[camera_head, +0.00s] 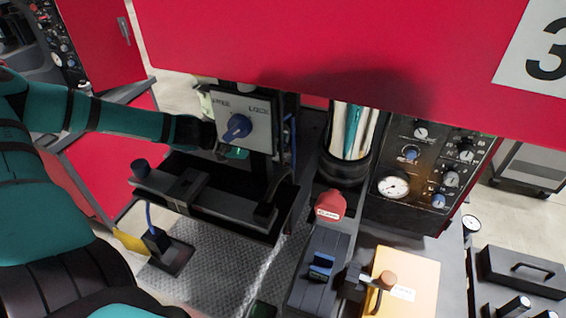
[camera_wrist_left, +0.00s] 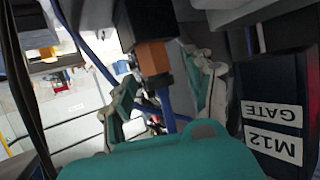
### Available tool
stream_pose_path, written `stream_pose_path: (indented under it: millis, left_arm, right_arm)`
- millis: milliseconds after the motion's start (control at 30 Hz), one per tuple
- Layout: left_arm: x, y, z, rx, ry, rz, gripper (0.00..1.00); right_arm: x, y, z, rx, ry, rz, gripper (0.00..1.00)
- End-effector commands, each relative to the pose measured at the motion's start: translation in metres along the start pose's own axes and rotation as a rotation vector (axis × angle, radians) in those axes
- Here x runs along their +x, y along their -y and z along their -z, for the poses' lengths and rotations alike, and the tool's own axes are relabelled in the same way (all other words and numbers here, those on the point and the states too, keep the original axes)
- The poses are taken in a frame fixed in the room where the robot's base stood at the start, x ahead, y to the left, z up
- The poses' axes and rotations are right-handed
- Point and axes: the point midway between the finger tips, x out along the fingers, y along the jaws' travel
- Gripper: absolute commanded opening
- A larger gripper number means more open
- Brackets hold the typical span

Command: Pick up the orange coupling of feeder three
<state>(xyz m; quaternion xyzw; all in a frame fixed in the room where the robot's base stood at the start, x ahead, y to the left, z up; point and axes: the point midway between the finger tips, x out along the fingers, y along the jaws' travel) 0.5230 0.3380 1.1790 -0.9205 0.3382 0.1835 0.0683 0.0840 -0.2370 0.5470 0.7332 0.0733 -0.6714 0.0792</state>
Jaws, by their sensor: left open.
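The orange coupling (camera_wrist_left: 152,57) shows in the left wrist view as a small block between a black housing above and a dark part below it. My left gripper (camera_wrist_left: 160,72) is open, with one finger on each side of the coupling. Gaps show beside it, and I cannot tell whether either finger touches it. In the head view, my left gripper (camera_head: 235,153) is mostly hidden behind a grey panel with a blue knob, and the coupling is not visible there. The red machine (camera_head: 330,50) carries a large 3. My right gripper is not in view.
The knob panel (camera_head: 243,118) stands close to my left wrist. A black box labelled M12 GATE (camera_wrist_left: 272,110) is right of the fingers in the wrist view. Blue cables (camera_wrist_left: 88,50) run nearby. A gauge panel (camera_head: 425,165) and an orange-yellow box (camera_head: 408,280) are farther right.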

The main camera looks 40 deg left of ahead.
Motion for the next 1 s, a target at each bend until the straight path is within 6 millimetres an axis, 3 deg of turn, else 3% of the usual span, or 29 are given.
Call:
stream_pose_path:
  millis: [367,800,1000]
  left_arm:
    - [0.008,-0.0007,0.0009,-0.001,-0.001,-0.002,0.54]
    - [0.0079,-0.0008,0.0006,-0.001,-0.001,-0.002,0.0]
    - [0.0079,-0.0008,0.0009,-0.001,-0.002,-0.002,0.0]
  right_arm:
    - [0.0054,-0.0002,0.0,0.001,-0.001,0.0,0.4]
    - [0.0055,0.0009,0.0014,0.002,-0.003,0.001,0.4]
    - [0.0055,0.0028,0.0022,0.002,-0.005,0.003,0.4]
